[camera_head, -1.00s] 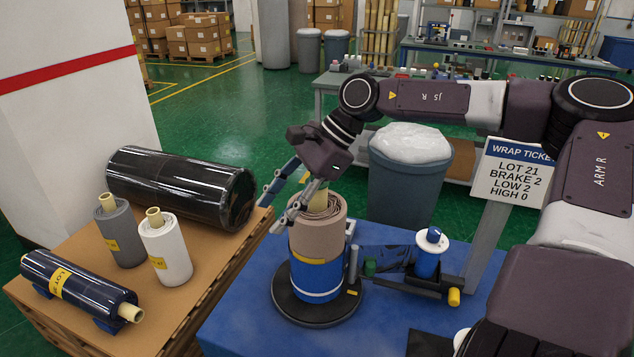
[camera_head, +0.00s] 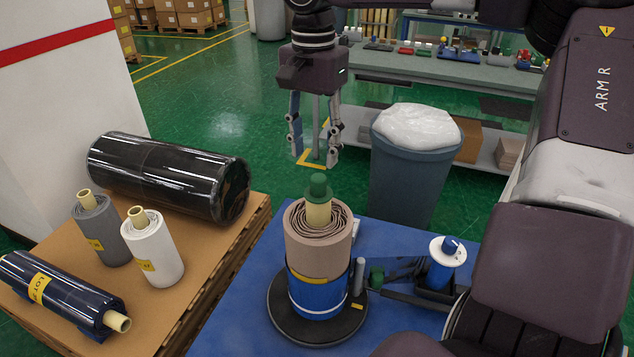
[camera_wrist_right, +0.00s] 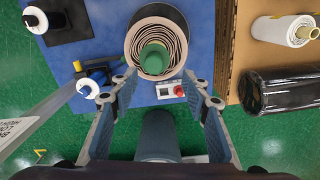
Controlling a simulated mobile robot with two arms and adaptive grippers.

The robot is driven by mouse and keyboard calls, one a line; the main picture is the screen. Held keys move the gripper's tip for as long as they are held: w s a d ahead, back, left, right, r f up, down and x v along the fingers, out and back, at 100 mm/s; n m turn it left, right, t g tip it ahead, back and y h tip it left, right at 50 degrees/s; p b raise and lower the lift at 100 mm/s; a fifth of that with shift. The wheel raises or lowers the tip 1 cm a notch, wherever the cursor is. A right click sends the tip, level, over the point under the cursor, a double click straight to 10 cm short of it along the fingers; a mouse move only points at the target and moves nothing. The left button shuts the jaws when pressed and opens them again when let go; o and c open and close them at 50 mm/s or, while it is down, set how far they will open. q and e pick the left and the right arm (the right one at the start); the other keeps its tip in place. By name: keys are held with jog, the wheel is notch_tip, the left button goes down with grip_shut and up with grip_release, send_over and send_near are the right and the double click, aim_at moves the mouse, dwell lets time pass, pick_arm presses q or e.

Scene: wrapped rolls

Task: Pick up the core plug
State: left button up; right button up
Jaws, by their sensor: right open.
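The green core plug (camera_head: 318,186) sits upright in the pale core at the top of the brown wrapped roll (camera_head: 320,240). It also shows in the right wrist view (camera_wrist_right: 154,57). My right gripper (camera_head: 315,160) points down above the plug, its fingers spread and empty. In the right wrist view the gripper (camera_wrist_right: 160,85) has its fingertips apart, with the plug ahead between their lines and slightly left of centre. No contact with the plug shows. My left gripper is in neither view.
The roll stands on a black turntable (camera_head: 272,310) on the blue table (camera_head: 235,325). A film spool (camera_head: 440,266) is at its right. Wrapped rolls, including a black one (camera_head: 165,175), lie or stand on the cardboard-topped pallet (camera_head: 190,250). A grey bin (camera_head: 408,170) stands behind.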

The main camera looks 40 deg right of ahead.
aim_at(318, 176)
jog(key=shift+s+a+f+p, duration=0.15)
jog(key=shift+s+f+p, duration=0.2)
jog(key=shift+f, duration=0.3)
jog(key=shift+s+a+f+p, duration=0.1)
jog(key=shift+s+f+p, duration=0.25)
jog(key=shift+f, duration=0.25)
jog(key=f, duration=0.2)
jog(key=f+p, duration=0.1)
jog(key=shift+w+d+f, duration=0.1)
jog(key=shift+d+f, duration=0.2)
jog(key=shift+f, duration=0.2)
jog(key=shift+a, duration=0.1)
jog(key=shift+c, duration=0.9)
jog(key=c, duration=0.8)
jog(key=shift+c, duration=0.7)
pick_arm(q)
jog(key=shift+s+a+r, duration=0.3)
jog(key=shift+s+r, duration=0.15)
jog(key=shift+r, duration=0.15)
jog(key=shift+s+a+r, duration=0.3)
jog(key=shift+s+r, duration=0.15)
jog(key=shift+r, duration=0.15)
pick_arm(e)
jog(key=shift+r, duration=0.1)
